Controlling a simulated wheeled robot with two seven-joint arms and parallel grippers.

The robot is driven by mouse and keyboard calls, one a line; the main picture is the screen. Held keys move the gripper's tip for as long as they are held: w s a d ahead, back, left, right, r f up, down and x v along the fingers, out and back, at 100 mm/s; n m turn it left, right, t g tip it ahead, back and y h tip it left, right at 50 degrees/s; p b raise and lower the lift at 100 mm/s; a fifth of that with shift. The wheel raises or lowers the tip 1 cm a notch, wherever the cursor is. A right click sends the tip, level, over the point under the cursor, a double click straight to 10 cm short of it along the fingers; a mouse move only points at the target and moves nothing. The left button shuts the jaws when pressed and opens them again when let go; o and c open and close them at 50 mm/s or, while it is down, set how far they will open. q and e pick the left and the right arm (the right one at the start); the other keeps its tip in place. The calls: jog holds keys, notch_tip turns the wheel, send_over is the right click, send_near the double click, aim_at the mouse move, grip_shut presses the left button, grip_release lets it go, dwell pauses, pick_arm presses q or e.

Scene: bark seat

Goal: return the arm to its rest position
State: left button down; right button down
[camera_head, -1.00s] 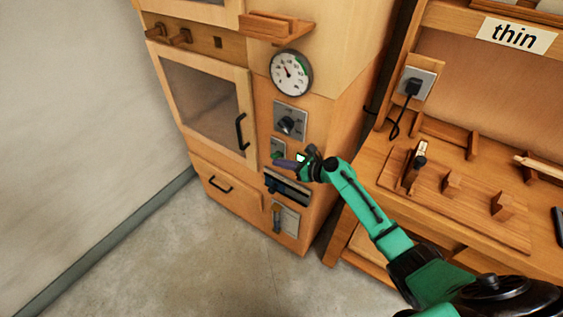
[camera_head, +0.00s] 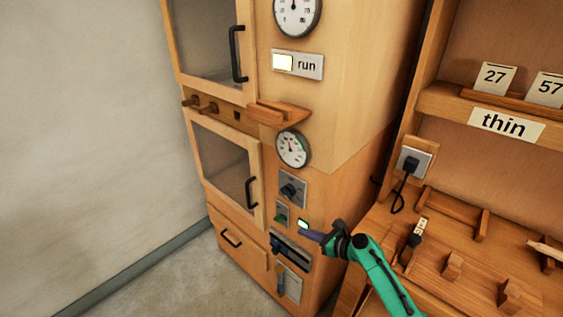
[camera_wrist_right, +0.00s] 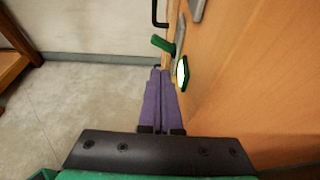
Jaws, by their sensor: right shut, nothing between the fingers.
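My right arm (camera_head: 378,273) is green and comes in from the lower right in the head view. Its gripper (camera_head: 302,231) is close in front of the wooden cabinet's control panel, near a small lit green indicator (camera_head: 303,224). In the right wrist view the two purple fingers (camera_wrist_right: 163,76) are together with nothing between them. A green lever or switch (camera_wrist_right: 162,44) and the lit green indicator (camera_wrist_right: 182,73) appear just beyond and beside the fingertips. I cannot tell whether the fingers touch the panel. My left gripper is not in view.
The wooden cabinet (camera_head: 345,110) has two glass doors, dials (camera_head: 293,148), a knob (camera_head: 291,189) and a lit "run" sign (camera_head: 297,65). A protruding ledge (camera_head: 279,114) sits above the lower dial. A workbench (camera_head: 430,275) with wooden holders stands at right. Floor (camera_head: 180,278) is clear at left.

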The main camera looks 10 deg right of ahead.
jog(key=s+a+f+n+g+h, duration=0.1)
jog(key=s+a+f+n+g, duration=0.15)
jog(key=s+n, duration=0.5)
jog(key=s+a+f+n+g+h, duration=0.1)
jog(key=s+f+n+g, duration=0.15)
jog(key=s+n, duration=0.55)
jog(key=s+d+r+n+g+h, duration=0.1)
jog(key=s+d+r+n+h, duration=0.2)
jog(key=s+d+n, duration=0.3)
jog(key=s+d+r+n+g+h, duration=0.1)
jog(key=s+d+r+n+h, duration=0.25)
jog(key=s+n, duration=0.4)
notch_tip(320, 180, down, 22)
jog(key=s+d+n+g, duration=0.1)
jog(key=s, duration=0.1)
jog(key=s+d+f+g, duration=0.1)
jog(key=s+d+f, duration=0.2)
jog(key=s+f, duration=1.3)
jog(key=shift+s+d+n+g+h, duration=0.2)
jog(key=shift+s+n+g+h, duration=0.15)
jog(key=shift+s, duration=0.3)
